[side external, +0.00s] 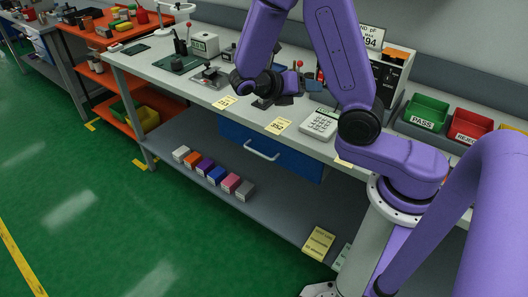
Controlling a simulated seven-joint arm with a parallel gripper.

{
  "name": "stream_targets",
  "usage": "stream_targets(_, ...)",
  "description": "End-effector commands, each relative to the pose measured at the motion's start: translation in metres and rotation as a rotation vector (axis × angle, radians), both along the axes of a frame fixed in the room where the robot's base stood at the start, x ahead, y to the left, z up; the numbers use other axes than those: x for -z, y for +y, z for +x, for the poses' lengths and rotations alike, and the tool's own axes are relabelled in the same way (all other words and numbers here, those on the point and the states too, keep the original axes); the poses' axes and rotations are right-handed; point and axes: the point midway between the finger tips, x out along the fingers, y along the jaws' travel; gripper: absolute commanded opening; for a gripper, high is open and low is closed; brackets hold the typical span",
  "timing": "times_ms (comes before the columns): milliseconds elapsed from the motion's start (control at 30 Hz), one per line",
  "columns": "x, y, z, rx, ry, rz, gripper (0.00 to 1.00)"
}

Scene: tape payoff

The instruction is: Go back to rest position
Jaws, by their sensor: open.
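My gripper (274,102) is above the grey workbench (185,80), near its front edge, at the end of my bent purple arm. It is small and dark in this view, and no object shows in it. The arm hides part of the bench behind it.
A calculator-like device (319,122) and a yellow label (278,126) lie close to my gripper. A green PASS bin (426,111) and a red bin (469,126) stand at the right. A lower shelf (215,155) holds several small coloured boxes. Green floor is clear at left.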

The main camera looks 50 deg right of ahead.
Motion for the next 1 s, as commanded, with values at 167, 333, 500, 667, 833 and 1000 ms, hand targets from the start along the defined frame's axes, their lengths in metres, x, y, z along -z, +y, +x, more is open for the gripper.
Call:
stream_targets(167, 0.003, 0.016, -0.001, 0.030, -0.183, 0.080, 0.56)
stream_targets(333, 0.007, 0.033, -0.007, 0.075, -0.341, 0.173, 0.56)
stream_targets(500, 0.010, 0.051, -0.017, 0.130, -0.483, 0.280, 0.56)
stream_targets(667, 0.012, 0.069, -0.031, 0.196, -0.594, 0.389, 0.56)
stream_targets(833, 0.011, 0.089, -0.050, 0.281, -0.691, 0.513, 0.56)
stream_targets(1000, 0.009, 0.109, -0.075, 0.381, -0.757, 0.640, 0.56)
